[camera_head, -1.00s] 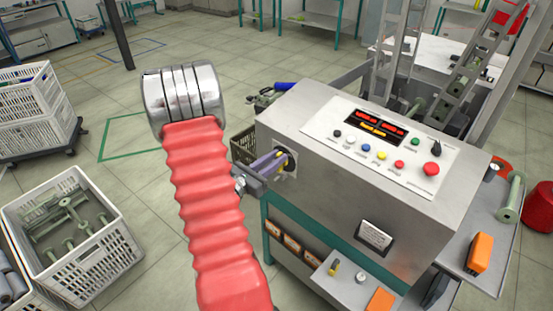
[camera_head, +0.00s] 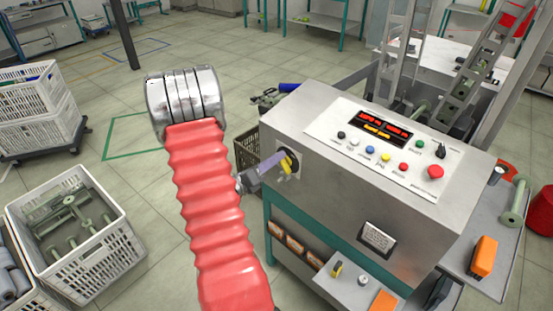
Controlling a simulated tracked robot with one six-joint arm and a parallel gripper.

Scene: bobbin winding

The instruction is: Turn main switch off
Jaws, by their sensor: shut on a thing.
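The fingers show nearly edge-on, so one finger and part of the handle are hidden. The handle appears tilted; its exact marked position cannot be read.
The sloping control panel (camera_head: 380,150) on top has lit red displays, several coloured buttons and a red knob. A shelf (camera_head: 350,285) with small parts juts out below. Crates (camera_head: 75,225) of bobbins stand at left.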

